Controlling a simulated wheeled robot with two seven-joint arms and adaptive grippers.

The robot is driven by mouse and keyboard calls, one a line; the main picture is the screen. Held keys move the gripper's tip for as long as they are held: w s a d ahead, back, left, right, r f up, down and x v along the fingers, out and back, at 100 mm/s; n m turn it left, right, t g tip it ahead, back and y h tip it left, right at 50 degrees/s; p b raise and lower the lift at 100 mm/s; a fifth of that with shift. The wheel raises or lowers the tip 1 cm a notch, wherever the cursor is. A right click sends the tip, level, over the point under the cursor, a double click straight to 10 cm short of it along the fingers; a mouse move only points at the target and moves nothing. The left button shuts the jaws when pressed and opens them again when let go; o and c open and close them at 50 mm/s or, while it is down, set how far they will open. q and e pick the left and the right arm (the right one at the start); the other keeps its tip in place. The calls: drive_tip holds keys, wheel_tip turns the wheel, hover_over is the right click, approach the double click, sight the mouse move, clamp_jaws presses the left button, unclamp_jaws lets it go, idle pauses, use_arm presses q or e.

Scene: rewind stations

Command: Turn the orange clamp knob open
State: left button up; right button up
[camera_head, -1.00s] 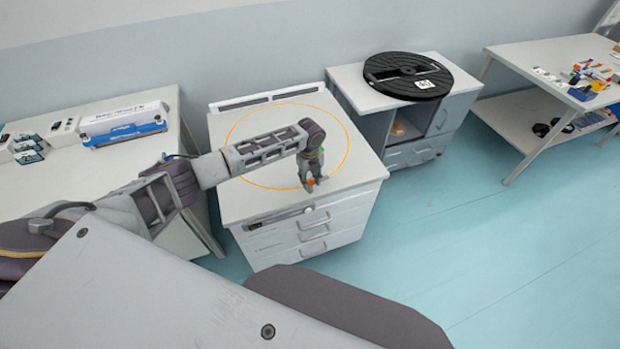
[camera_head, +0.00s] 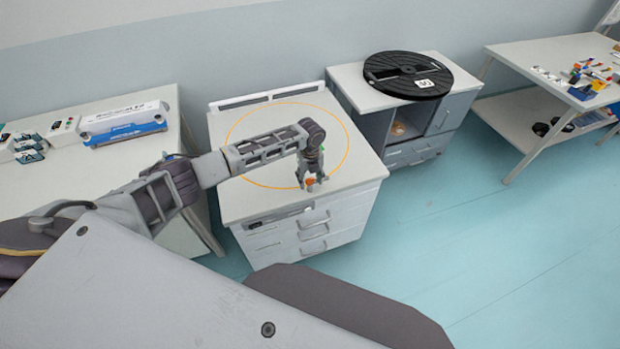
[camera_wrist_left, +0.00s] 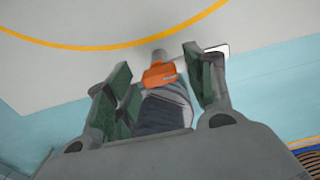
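The orange clamp knob (camera_head: 310,181) is at the front edge of the white cabinet top (camera_head: 245,205), small in the head view. In the left wrist view the orange knob (camera_wrist_left: 160,74) sits between and just beyond the two green-padded fingers. My left gripper (camera_head: 310,183) points down over the knob. In the wrist view its fingers (camera_wrist_left: 158,85) stand apart on either side of the knob, with visible gaps, so it is open. A grey cylindrical part (camera_wrist_left: 163,110) shows between the fingers below the knob. My right gripper is not in view.
An orange ring line (camera_head: 349,145) is marked on the cabinet top. A black reel (camera_head: 408,75) lies on a cabinet to the right. A table with boxes (camera_head: 125,122) stands at left. A table with coloured parts stands at far right. Floor at right is clear.

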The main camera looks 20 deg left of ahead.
sight(310, 179)
use_arm(q)
wheel_tip(310, 179, up, 12)
idle(1.1)
idle(0.5)
